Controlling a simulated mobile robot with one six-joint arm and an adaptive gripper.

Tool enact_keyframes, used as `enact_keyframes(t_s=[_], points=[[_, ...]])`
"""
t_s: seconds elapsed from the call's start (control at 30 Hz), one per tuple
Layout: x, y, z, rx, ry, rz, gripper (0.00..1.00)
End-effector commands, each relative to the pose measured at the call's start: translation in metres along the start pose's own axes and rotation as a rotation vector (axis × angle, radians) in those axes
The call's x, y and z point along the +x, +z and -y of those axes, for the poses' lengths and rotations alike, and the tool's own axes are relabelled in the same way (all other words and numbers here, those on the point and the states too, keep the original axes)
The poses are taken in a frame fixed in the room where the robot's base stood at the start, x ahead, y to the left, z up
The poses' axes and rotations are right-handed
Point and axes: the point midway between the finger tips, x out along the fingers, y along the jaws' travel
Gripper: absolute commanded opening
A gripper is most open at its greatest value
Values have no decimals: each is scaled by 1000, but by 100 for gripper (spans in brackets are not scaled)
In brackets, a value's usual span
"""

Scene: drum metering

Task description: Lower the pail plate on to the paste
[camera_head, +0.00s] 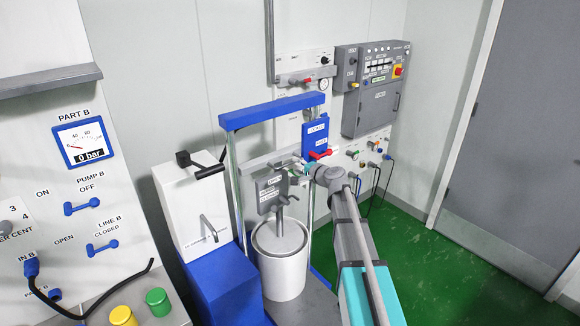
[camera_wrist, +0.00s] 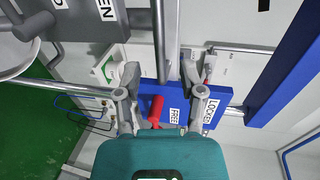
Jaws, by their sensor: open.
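The grey pail (camera_head: 283,277) stands on the press base. The round grey pail plate (camera_head: 280,237) shows at its mouth, on a rod below a grey block (camera_head: 271,190); the paste is hidden. A red lever (camera_head: 321,154) sits on a blue panel (camera_head: 315,132) on the press. In the wrist view the red lever (camera_wrist: 156,108) lies between my fingers, beside the FREE label; LOCKED is farther right. My gripper (camera_wrist: 162,95) is open around the lever, with gaps on both sides. In the head view my gripper (camera_head: 305,167) is just below the panel.
The blue crossbeam (camera_head: 272,111) and upright posts frame the press. A white box (camera_head: 190,205) on a blue stand is at its left. Control panels (camera_head: 376,85) are on the wall behind. Green floor (camera_head: 440,270) is clear at the right.

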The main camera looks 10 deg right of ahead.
Motion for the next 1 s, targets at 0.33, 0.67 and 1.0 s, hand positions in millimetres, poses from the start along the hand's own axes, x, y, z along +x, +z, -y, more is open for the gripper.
enact_keyframes(t_s=[0.33, 0.67, 1.0], points=[[44, -1, -1, -1, 1, 0, 51], [51, 0, 0, 0, 0, -1, 51], [50, 0, 0, 0, 0, 0, 18]])
